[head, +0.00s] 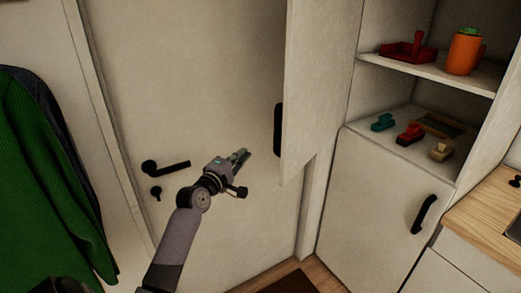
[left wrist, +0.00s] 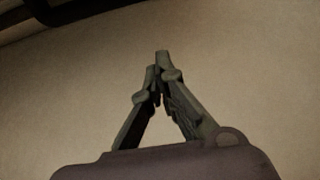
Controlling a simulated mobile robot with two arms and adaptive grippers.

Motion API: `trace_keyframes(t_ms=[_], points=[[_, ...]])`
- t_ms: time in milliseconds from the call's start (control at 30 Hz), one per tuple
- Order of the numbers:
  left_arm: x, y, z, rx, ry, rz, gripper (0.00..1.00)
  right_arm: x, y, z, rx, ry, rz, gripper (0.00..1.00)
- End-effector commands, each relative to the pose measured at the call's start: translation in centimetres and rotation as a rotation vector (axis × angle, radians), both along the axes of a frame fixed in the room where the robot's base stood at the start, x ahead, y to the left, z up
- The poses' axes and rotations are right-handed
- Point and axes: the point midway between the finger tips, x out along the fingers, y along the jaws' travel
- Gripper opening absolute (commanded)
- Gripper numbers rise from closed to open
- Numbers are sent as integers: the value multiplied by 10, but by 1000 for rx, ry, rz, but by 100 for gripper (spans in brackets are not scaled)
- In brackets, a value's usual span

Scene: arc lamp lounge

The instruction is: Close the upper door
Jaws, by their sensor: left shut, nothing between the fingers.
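The upper door (head: 323,85) of the tall white cabinet stands wide open, swung out to the left, with a dark vertical handle (head: 278,130) at its left edge. The shelves behind it are exposed. My left gripper (head: 244,155) is in front of the room door, a little left of and below the upper door's handle, apart from it in the picture. Its fingers (left wrist: 159,72) are shut and empty in the left wrist view, against a plain beige surface. My right gripper is not in view.
The cabinet's lower door (head: 375,200) is shut. Its shelves hold a red tray-like item (head: 408,48), an orange container (head: 464,52) and several small items. The room door (head: 190,80) has a black lever handle (head: 168,168). A green garment (head: 45,170) hangs left; a wooden counter (head: 480,215) is right.

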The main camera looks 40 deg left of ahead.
Motion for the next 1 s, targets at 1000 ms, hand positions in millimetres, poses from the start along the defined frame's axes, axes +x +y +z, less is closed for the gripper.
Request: trace_keyframes(t_ms=[1000], points=[[81,-26,-1,4,4,0,0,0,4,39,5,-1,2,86]])
